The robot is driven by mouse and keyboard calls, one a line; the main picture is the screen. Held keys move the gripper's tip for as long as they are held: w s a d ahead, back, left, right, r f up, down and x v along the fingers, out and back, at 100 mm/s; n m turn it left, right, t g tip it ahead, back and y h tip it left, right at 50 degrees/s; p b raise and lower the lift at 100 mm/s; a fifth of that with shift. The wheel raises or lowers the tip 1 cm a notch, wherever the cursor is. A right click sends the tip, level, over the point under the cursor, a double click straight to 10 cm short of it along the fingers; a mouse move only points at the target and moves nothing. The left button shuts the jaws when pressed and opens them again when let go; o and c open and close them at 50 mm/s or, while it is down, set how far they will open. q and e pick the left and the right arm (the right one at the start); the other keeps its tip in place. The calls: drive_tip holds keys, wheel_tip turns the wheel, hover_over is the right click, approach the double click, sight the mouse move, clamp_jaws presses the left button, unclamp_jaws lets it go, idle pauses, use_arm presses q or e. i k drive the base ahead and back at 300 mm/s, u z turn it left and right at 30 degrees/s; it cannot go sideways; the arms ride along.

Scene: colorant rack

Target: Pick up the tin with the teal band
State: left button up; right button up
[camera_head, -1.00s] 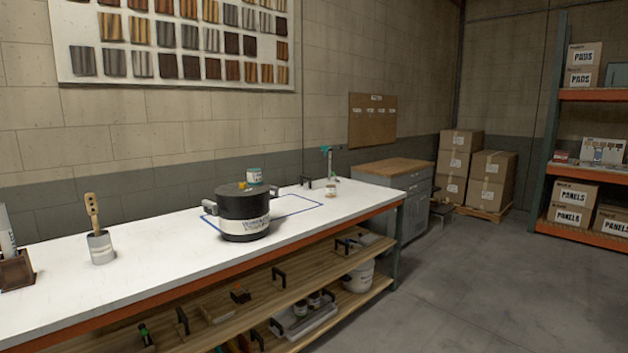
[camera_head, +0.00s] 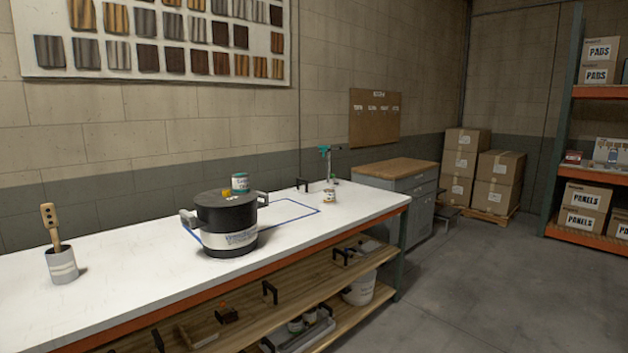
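A small tin with a teal band (camera_head: 240,181) shows just behind the large black pot (camera_head: 227,226) on the white workbench; its lower part is hidden by the pot. Another small tin (camera_head: 329,196), white with a brownish band, stands in the open farther right on the bench. Neither of my grippers is in view.
The white bench top (camera_head: 130,245) is clear left of the pot, apart from a grey cup with a wooden-handled tool (camera_head: 62,265). A teal-topped stand (camera_head: 328,160) rises near the far end. Grey floor (camera_head: 470,290) lies open to the right.

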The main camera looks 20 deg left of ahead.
sight(241, 182)
drive_tip(key=z, duration=0.6)
drive_tip(key=i, duration=2.4)
drive_tip(key=u, duration=1.35)
drive_tip(key=i, duration=0.75)
drive_tip(key=u, duration=0.65)
